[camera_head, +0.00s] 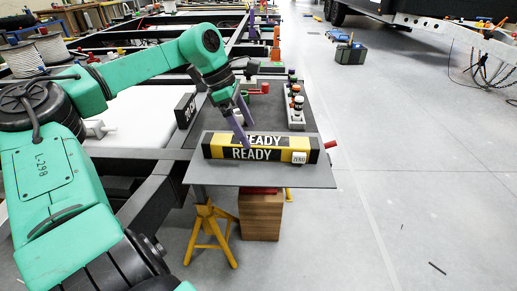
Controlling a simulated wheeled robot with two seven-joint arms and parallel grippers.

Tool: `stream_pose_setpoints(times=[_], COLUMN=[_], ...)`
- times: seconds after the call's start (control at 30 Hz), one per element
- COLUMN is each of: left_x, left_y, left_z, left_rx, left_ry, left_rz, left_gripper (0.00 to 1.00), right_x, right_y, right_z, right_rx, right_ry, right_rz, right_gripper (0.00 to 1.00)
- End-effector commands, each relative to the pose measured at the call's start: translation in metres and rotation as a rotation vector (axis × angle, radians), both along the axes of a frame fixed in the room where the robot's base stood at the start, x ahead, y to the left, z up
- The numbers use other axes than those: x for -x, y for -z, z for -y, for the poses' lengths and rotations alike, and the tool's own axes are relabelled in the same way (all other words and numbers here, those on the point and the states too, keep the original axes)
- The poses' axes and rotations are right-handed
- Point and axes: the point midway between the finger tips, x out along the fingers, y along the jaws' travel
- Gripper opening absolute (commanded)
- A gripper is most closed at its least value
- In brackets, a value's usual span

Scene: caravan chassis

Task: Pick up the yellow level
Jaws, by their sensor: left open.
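A long black-and-yellow bar marked "READY" (215,147) lies across the near end of a dark grey board (262,174). It has a white tag reading "ZERO" near its right end. Its top face carries the same word. No other yellow level shows clearly, and I cannot tell for sure that this bar is the level. My left gripper (248,136), with purple fingers, is open and points down at the bar's top, left of its middle. I cannot tell whether the fingers touch it. My right gripper is not in view.
Small bottles stand in a grey rack (296,118) behind the bar. A black block with white lettering (185,111) stands to the left. A yellow stand (208,232) and a wooden block (261,214) are under the board. Open floor lies to the right.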

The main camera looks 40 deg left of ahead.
Motion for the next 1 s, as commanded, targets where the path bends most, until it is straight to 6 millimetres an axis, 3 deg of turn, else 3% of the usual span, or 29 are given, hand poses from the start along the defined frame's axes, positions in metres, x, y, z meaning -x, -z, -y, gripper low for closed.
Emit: stream_pose_setpoints(times=[0.33, 0.57, 0.67, 0.83, 0.87, 1.0], left_x=[-0.014, -0.016, -0.016, -0.016, -0.016, -0.017], left_y=[0.051, 0.055, 0.055, 0.055, 0.055, 0.054], left_z=[0.018, 0.02, 0.02, 0.02, 0.02, 0.02], left_rx=[0.001, 0.002, 0.002, 0.002, 0.002, 0.003], left_ry=[-0.001, -0.002, -0.002, -0.003, -0.003, -0.002], left_rz=[-0.001, 0.003, 0.003, 0.003, 0.003, 0.005], left_gripper=[1.0, 1.0, 0.69, 0.04, 0.0, 0.0], right_x=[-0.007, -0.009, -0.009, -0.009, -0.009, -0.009], right_y=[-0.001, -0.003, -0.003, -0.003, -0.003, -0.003], right_z=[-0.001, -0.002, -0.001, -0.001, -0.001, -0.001], right_rx=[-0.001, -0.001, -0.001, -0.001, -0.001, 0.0], right_ry=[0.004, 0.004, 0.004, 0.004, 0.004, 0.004], right_rz=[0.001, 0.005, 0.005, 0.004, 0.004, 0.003], right_gripper=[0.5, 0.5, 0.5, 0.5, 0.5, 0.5])
